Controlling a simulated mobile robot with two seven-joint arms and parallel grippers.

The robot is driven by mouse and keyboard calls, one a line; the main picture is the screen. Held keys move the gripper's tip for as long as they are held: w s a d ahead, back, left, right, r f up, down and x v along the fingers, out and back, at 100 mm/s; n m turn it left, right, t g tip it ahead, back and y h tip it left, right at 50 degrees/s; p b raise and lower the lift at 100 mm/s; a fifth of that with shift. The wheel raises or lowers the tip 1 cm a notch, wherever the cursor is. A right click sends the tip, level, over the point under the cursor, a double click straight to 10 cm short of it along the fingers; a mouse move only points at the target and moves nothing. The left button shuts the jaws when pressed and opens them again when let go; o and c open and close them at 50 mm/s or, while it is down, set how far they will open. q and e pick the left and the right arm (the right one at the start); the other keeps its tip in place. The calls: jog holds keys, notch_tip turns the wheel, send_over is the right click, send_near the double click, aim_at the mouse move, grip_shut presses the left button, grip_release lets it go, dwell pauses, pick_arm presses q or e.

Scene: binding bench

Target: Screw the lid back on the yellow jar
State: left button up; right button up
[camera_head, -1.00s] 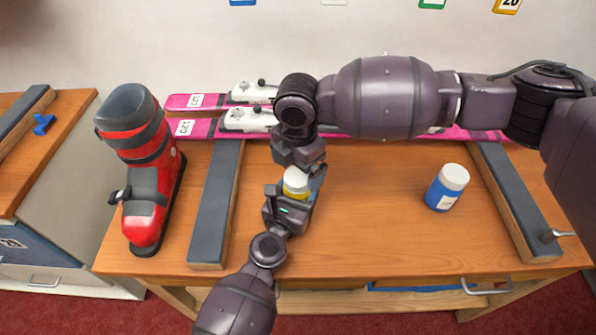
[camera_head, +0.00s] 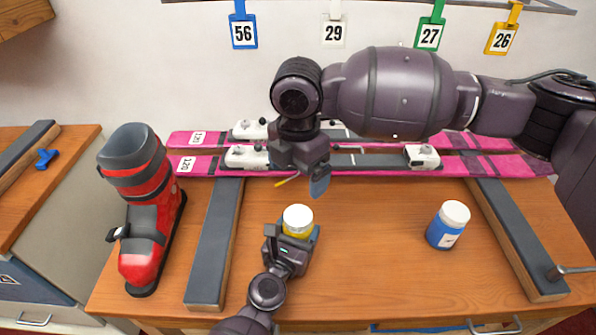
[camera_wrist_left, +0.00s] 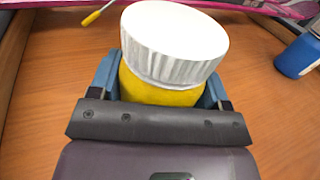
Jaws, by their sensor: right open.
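The yellow jar (camera_head: 297,232) stands on the bench toward the front, with its white lid (camera_head: 298,218) on top. In the left wrist view the jar (camera_wrist_left: 160,92) is between the blue fingers, and the ribbed lid (camera_wrist_left: 172,45) covers its mouth. I cannot tell how tightly the lid sits. My left gripper (camera_head: 293,240) is shut around the jar's body, below the lid. My right gripper (camera_head: 306,178) is above and behind the jar, apart from the lid, open and empty; its far finger is partly hidden.
A blue jar with a white lid (camera_head: 447,226) stands to the right. Pink skis (camera_head: 370,162) lie along the back over two padded supports (camera_head: 215,240). A red ski boot (camera_head: 143,215) stands at left. A thin yellow-tipped tool (camera_head: 287,181) lies behind the jar.

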pick_arm(q)
jog(key=o, duration=0.4)
jog(key=v, duration=0.9)
jog(key=shift+f+b, duration=0.15)
jog(key=shift+b, duration=0.25)
jog(key=shift+v, duration=0.9)
pick_arm(e)
jog(key=shift+f, duration=0.95)
